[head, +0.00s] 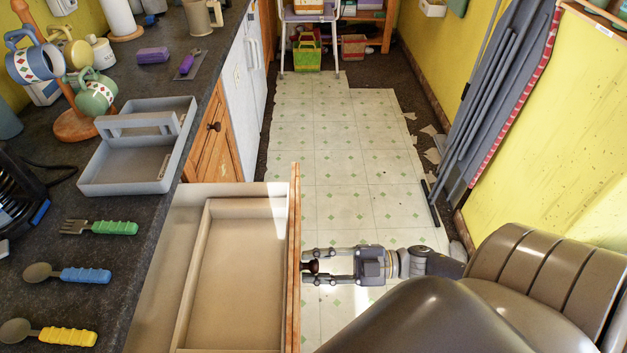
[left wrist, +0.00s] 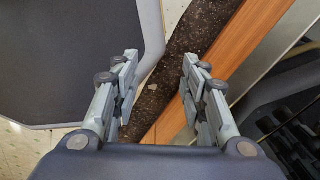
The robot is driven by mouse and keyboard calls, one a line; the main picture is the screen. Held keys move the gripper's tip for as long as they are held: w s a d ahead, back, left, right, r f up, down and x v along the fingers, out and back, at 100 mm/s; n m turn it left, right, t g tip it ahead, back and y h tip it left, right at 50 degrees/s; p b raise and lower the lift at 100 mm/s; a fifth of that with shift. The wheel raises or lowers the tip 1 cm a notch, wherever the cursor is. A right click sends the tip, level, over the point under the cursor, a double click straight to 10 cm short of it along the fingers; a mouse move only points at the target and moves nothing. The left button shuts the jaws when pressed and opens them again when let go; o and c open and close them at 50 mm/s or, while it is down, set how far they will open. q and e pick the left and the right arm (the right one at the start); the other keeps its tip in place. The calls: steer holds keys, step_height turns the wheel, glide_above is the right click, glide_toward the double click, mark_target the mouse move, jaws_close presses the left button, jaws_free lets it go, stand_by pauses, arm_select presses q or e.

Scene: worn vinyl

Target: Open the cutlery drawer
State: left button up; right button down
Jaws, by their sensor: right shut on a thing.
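The cutlery drawer (head: 240,270) stands pulled out from under the dark counter in the head view. It has an inner wooden divider and looks empty. My right gripper (head: 312,266) is shut on the dark round knob (head: 311,267) on the drawer's front (head: 296,240). The fingers lie on either side of the knob. My left gripper (left wrist: 160,85) shows only in the left wrist view. Its two fingers are apart with nothing between them.
On the counter lie a green-handled fork (head: 98,227), a blue-handled spoon (head: 67,274) and a yellow-handled spoon (head: 47,333). A grey caddy (head: 135,190) stands behind them. A folded grey frame (head: 500,100) leans against the right wall. The tiled floor (head: 350,150) ahead is clear.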

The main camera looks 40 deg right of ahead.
steer(key=c, duration=1.2)
jaws_free()
steer(key=v, duration=1.2)
